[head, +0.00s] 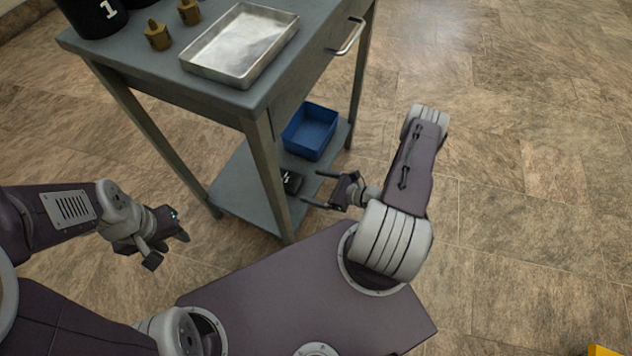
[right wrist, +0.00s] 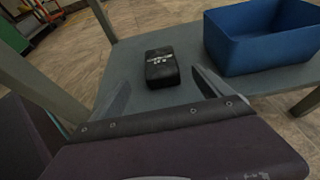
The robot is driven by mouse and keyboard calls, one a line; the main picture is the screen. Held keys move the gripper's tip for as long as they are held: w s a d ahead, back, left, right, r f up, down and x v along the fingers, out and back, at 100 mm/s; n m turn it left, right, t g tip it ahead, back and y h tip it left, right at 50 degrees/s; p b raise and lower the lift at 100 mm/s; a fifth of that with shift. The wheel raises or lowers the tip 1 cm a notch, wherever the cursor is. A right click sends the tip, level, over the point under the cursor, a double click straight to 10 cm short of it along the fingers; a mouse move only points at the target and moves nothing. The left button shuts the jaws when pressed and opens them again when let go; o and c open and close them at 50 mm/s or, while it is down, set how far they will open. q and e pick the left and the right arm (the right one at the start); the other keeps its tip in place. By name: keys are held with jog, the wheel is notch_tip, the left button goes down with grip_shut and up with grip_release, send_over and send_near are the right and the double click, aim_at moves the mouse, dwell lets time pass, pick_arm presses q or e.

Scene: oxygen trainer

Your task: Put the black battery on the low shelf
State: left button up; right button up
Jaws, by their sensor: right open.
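The black battery (head: 291,182) lies on the low shelf (head: 233,192) of the grey table, near the table's front leg. In the right wrist view the battery (right wrist: 162,67) sits on the shelf just beyond the fingertips, between their lines. My right gripper (head: 312,188) is open and empty, its fingers pointing at the battery; both fingers also show in the right wrist view (right wrist: 158,95). I see no finger touching the battery. My left gripper (head: 168,240) hangs over the floor left of my base, away from the table; its jaw opening is not clear.
A blue bin (head: 310,131) stands on the low shelf behind the battery. A table leg (head: 267,180) rises close to the battery. The tabletop holds a metal tray (head: 241,44), brass fittings (head: 158,36) and a black cylinder marked 1 (head: 95,17).

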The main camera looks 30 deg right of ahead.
jog(key=s+a+r+n+g+y, duration=0.1)
jog(key=s+a+r+n+g, duration=0.3)
jog(key=r+n+g, duration=0.25)
jog(key=s+a+r+n+g+y, duration=0.1)
jog(key=s+a+r+n+g, duration=0.25)
jog(key=r+n+g, duration=0.35)
jog(key=d+r+n+t+h, duration=0.4)
jog(key=r+n+h, duration=0.5)
jog(key=n, duration=0.5)
jog(key=shift+s+n+h, duration=0.35)
jog(key=shift+s+h, duration=0.1)
jog(key=shift+h, duration=0.15)
jog(key=shift+s, duration=0.1)
